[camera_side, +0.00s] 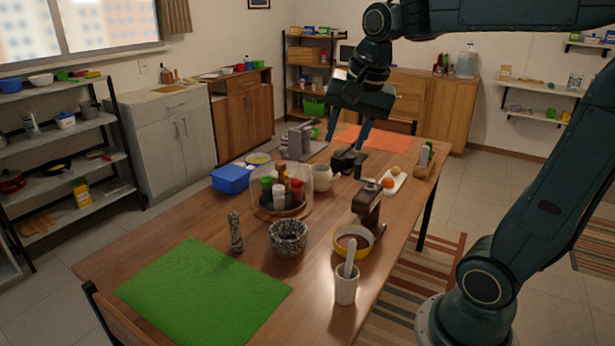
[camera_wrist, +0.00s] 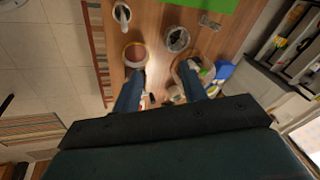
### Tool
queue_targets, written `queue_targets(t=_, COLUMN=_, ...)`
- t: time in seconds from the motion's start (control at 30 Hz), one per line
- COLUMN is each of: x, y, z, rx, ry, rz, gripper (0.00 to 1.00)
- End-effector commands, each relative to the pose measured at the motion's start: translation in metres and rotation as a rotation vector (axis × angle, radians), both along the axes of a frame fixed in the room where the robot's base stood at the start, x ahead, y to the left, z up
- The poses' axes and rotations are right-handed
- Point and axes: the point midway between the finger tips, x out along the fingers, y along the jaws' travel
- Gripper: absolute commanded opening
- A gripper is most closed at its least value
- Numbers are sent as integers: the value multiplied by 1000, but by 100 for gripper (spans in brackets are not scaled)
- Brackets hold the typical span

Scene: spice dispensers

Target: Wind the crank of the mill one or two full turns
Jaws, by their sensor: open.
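A dark brown upright mill (camera_side: 367,207) stands on the right half of the table, with a small knob or handle at its top. Its crank is too small to make out clearly. A yellow-rimmed bowl (camera_side: 353,243) sits at its foot and also shows in the wrist view (camera_wrist: 135,54). My gripper (camera_side: 345,139) is open and empty, above the far part of the table, behind the mill and apart from it. In the wrist view my two fingers (camera_wrist: 162,68) are spread wide. I cannot pick out the mill there; the left finger hides part of that area.
A clear-sided spice carousel (camera_side: 258,200), a speckled stone bowl (camera_side: 288,238), a grey pepper grinder (camera_side: 236,232) and a white mortar (camera_side: 345,289) stand around the mill. A black device (camera_side: 347,161) is below my gripper. The green mat (camera_side: 203,286) is bare.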

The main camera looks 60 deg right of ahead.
Motion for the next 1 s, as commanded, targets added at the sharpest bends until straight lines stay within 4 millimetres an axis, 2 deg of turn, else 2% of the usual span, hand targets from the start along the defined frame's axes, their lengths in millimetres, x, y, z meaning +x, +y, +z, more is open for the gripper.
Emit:
queue_targets(t=0.2, x=35, y=-46, z=0, rx=100, ry=31, rz=-389, gripper=42)
queue_targets(t=0.5, x=71, y=-118, z=-14, rx=218, ry=60, rz=-933, gripper=42)
queue_targets(t=0.73, x=88, y=-179, z=-35, rx=291, ry=76, rz=-1354, gripper=42)
queue_targets(t=1.0, x=92, y=-251, z=-69, rx=352, ry=85, rz=-1834, gripper=42)
